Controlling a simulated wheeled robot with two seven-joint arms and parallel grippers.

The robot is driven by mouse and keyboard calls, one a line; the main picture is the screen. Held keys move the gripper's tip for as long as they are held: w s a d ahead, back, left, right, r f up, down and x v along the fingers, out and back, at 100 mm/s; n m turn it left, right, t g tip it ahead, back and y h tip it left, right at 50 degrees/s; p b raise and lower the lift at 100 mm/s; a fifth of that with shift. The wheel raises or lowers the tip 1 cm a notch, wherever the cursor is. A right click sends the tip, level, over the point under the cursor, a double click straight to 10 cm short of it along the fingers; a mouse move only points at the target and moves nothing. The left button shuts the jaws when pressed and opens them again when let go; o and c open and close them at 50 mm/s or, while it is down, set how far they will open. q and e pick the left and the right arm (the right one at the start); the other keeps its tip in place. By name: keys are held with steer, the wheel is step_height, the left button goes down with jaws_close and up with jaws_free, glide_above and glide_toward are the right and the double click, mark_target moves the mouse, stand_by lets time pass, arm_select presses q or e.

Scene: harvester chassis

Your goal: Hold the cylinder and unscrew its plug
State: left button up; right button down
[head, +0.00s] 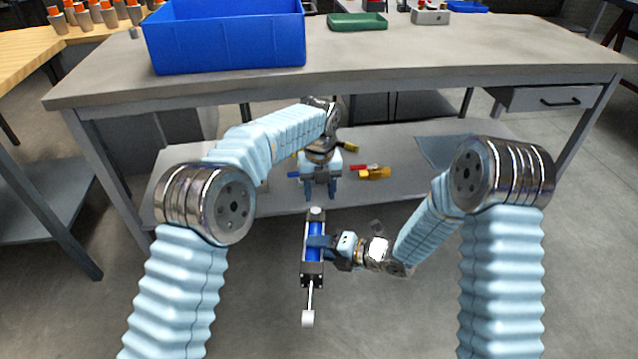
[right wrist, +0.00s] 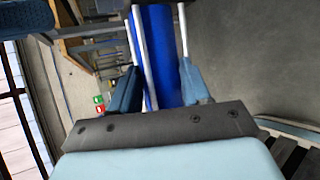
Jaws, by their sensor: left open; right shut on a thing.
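The cylinder (head: 315,229) has a blue barrel, dark end blocks and a thin rod with a white end pointing down. It is held upright in front of the bench. A pale round plug (head: 317,213) sits on its top end. My right gripper (head: 318,242) is shut around the barrel from the right. In the right wrist view the blue barrel (right wrist: 158,50) and light side rods stand between the fingers. My left gripper (head: 320,193) points down with its fingers apart, just above the plug and not touching it. Nothing shows between its fingers.
The bench (head: 400,62) carries a large blue bin (head: 228,38) and a green tray (head: 357,22). Its lower shelf (head: 395,150) holds red and yellow tools (head: 372,172) behind my left gripper. The floor around the cylinder is clear.

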mark_target(319, 210)
arm_select(q)
step_height(319, 210, down, 6)
steer(key=shift+r, duration=0.15)
